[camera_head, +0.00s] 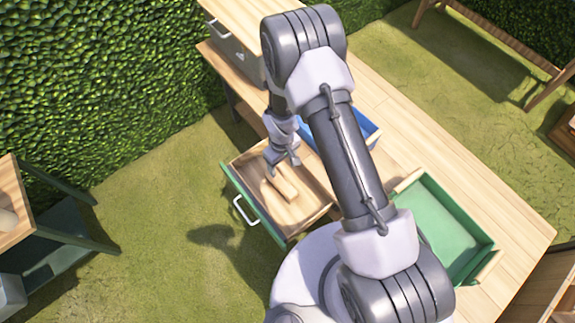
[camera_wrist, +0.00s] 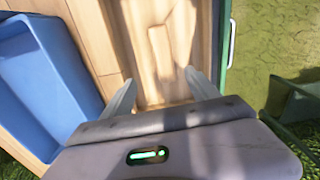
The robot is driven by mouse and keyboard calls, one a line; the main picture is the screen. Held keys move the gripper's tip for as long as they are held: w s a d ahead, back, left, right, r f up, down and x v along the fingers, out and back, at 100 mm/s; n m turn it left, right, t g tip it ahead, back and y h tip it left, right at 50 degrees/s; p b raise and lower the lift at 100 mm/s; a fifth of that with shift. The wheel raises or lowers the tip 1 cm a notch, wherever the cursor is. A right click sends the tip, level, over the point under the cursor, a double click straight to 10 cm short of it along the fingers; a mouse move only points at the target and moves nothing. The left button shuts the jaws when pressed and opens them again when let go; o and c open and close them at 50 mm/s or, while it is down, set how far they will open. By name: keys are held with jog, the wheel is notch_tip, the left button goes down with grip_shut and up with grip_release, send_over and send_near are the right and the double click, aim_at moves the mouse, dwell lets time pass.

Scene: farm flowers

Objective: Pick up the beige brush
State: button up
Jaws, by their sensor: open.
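The beige brush (camera_head: 284,184) lies in an open wooden drawer (camera_head: 312,211) with a green front. In the wrist view a beige shape, seemingly the brush (camera_wrist: 159,48), lies on the drawer floor, just beyond the fingertips and between their lines. Its colour is close to the wood, so its outline is faint. My gripper (camera_head: 284,166) is over the drawer, pointing down, with its fingers apart and nothing between them. Both fingers also show in the wrist view (camera_wrist: 163,88). I cannot tell the exact height above the brush.
A blue tray (camera_wrist: 45,80) stands beside the drawer, partly hidden behind my arm in the head view. A green tray (camera_head: 440,222) sits on the wooden table (camera_head: 403,122) at the right. The drawer's white handle (camera_head: 244,210) faces the grass. A hedge borders the back left.

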aim_at(281, 183)
jog(key=f+b, duration=0.1)
jog(key=f, duration=0.3)
jog(key=f+b, duration=0.1)
jog(key=f, duration=0.2)
jog(key=f+b, duration=0.2)
jog(key=f, duration=0.2)
jog(key=shift+s+a+f, duration=0.2)
jog(key=shift+s+f, duration=0.05)
jog(key=shift+f, duration=0.05)
notch_tip(281, 183, down, 5)
jog(key=b, duration=0.3)
jog(key=shift+a+f, duration=0.1)
jog(key=shift+a, duration=0.05)
jog(key=shift+r, duration=0.2)
jog(key=shift+c, duration=0.2)
grip_shut()
notch_tip(281, 183, up, 10)
jog(key=p, duration=0.4)
